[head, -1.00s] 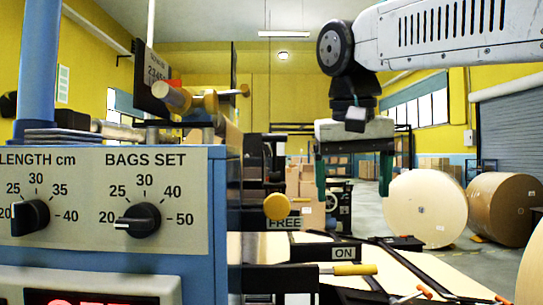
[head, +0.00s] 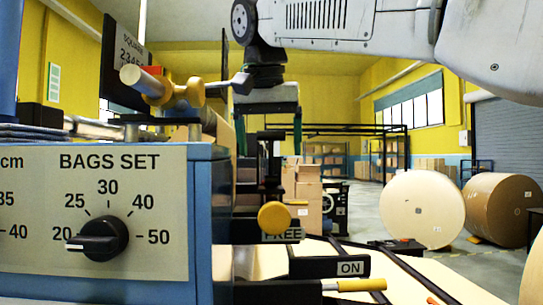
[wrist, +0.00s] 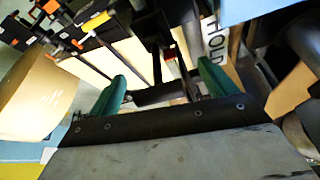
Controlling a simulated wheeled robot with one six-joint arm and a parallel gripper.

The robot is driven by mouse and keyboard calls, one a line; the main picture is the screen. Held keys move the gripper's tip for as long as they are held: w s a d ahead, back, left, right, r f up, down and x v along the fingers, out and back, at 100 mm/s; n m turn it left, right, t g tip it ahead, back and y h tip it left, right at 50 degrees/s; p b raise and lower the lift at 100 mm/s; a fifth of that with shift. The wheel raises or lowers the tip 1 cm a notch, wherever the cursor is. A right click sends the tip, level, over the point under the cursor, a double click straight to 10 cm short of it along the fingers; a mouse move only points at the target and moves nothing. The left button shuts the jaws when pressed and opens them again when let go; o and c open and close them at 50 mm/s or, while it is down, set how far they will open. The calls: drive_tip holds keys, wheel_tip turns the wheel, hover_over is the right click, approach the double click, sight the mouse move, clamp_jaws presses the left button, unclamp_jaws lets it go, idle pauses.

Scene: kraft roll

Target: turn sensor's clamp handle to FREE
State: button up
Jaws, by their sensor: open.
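A round yellow knob (head: 275,217) in the head view stands just above a dark plate marked FREE (head: 282,236), right of the blue control cabinet. I cannot tell for certain that it is the sensor's clamp handle. My gripper (head: 269,148) hangs above it, with two green fingers apart and nothing visibly held. In the wrist view my gripper (wrist: 161,72) is open, with dark bars and a small red part beyond the fingers. A white plate reading HOLD (wrist: 215,40) shows beside the right finger. The sensor itself is not clear.
The cabinet's BAGS SET dial (head: 102,238) is close at left. A yellow handle (head: 361,285) sticks out beside an ON label (head: 349,268). A yellow-ended clamp (head: 150,85) sits above the cabinet. Large paper rolls (head: 422,209) stand at right on open floor.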

sight(271, 154)
drive_tip(key=shift+x, duration=1.5)
drive_tip(key=c, duration=1.3)
